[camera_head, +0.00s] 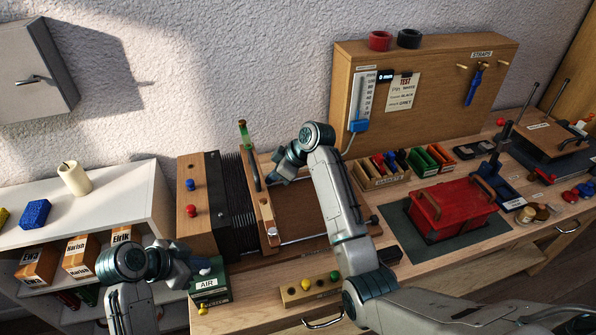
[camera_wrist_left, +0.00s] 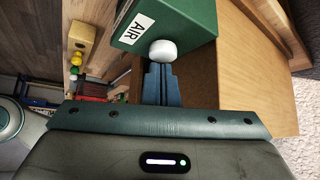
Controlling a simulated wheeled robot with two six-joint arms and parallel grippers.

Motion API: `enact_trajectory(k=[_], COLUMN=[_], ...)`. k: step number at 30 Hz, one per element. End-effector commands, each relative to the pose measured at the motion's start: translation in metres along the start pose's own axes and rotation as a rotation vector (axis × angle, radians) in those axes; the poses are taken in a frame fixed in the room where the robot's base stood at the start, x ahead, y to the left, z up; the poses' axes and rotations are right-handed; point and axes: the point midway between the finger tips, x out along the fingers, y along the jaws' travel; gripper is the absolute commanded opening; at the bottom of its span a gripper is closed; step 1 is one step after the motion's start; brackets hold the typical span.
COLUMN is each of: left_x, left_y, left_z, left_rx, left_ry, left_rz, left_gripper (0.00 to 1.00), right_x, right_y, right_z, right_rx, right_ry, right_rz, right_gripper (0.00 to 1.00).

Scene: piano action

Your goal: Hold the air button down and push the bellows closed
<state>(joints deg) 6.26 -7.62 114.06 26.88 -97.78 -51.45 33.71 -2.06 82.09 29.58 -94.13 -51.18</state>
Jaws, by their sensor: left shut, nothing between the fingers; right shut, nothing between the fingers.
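The green air box (camera_head: 210,292), labelled AIR, stands at the bench's front left; it also shows in the left wrist view (camera_wrist_left: 190,22). Its white button (camera_wrist_left: 163,52) is at the fingertips of my shut left gripper (camera_wrist_left: 158,72). The fingers seem to touch it; I cannot tell how far it is pressed. In the head view my left gripper (camera_head: 201,267) is at the box's top. The black pleated bellows (camera_head: 236,195) sits between a wooden block (camera_head: 199,215) and an upright wooden board (camera_head: 266,228). My right gripper (camera_head: 272,181) is shut, close to the board's right side; contact is unclear.
Metal rods (camera_head: 305,238) run right of the board over a brown base. A red box (camera_head: 452,205) lies on a dark mat. A wooden tray (camera_head: 308,289) with coloured knobs is at the front. A tall pegboard (camera_head: 430,85) stands behind. A white shelf (camera_head: 110,195) is left.

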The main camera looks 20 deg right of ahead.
Motion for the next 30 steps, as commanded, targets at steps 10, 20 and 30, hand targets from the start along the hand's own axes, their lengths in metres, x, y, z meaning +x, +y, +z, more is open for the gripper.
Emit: enact_trajectory(k=[10, 20, 30], left_x=[0.0, 0.0, 0.0], left_y=[0.0, 0.0, 0.0], left_z=[0.001, 0.001, 0.001], left_rx=[0.0, 0.0, 0.0], left_ry=[-0.001, -0.001, -0.001], left_rz=[0.0, 0.0, 0.001], left_gripper=[0.0, 0.0, 0.0], right_x=[0.0, -0.007, -0.01], right_y=[-0.001, 0.006, 0.01], right_z=[-0.001, 0.008, 0.013], right_rx=[-0.001, 0.0, 0.0], right_ry=[0.005, 0.003, 0.002], right_rz=[-0.003, -0.001, -0.001], right_gripper=[0.0, 0.0, 0.0])
